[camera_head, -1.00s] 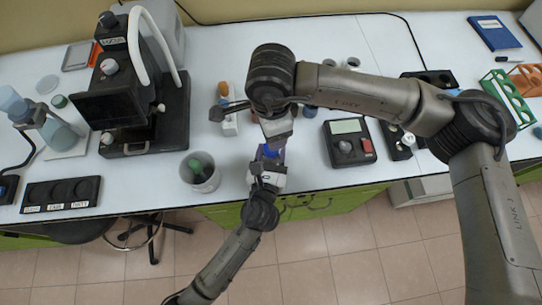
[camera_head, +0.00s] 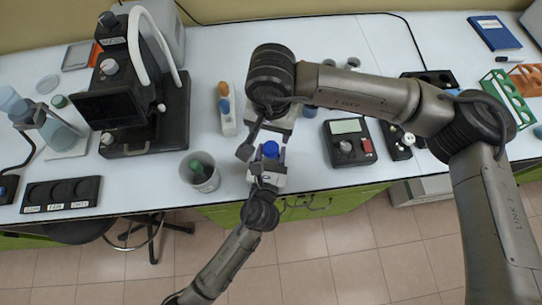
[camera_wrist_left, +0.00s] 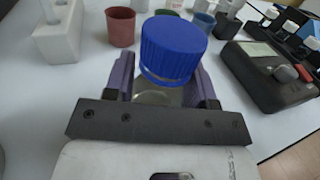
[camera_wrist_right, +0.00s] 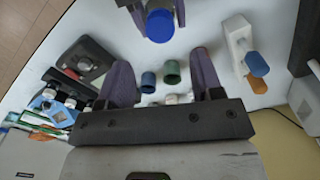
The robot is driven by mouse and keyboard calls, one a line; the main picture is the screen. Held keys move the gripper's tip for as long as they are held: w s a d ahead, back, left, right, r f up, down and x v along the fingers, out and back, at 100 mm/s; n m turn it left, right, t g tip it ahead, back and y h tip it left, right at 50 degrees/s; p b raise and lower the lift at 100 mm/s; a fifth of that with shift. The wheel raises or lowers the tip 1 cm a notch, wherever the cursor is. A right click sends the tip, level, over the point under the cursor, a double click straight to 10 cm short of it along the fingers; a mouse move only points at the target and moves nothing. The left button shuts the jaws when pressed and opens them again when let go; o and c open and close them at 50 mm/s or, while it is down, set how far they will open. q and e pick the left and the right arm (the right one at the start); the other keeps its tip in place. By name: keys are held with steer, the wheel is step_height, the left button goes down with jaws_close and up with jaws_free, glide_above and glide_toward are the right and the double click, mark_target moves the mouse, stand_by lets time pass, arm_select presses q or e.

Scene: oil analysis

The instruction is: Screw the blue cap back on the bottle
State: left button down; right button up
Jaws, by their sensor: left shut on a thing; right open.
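The bottle (camera_wrist_left: 155,97) is held between the purple fingers of my left gripper (camera_head: 268,168), which is shut on it near the table's front edge. The blue cap (camera_wrist_left: 173,50) sits on top of the bottle in the left wrist view. It also shows in the head view (camera_head: 270,149) and at the top of the right wrist view (camera_wrist_right: 160,25). I cannot tell how tightly it is seated. My right gripper (camera_wrist_right: 163,78) is open and empty, with the cap beyond its fingertips. Most of the bottle is hidden by the left gripper.
A grey beaker (camera_head: 201,178) with a green-topped item stands to the left. A white rack (camera_head: 228,125) holds orange and blue-topped items. A device with a display (camera_head: 349,142) stands to the right. Small red (camera_wrist_left: 120,27) and green (camera_wrist_right: 172,72) cups stand behind the bottle.

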mark_target(271, 147)
steer(key=shift+f, duration=4)
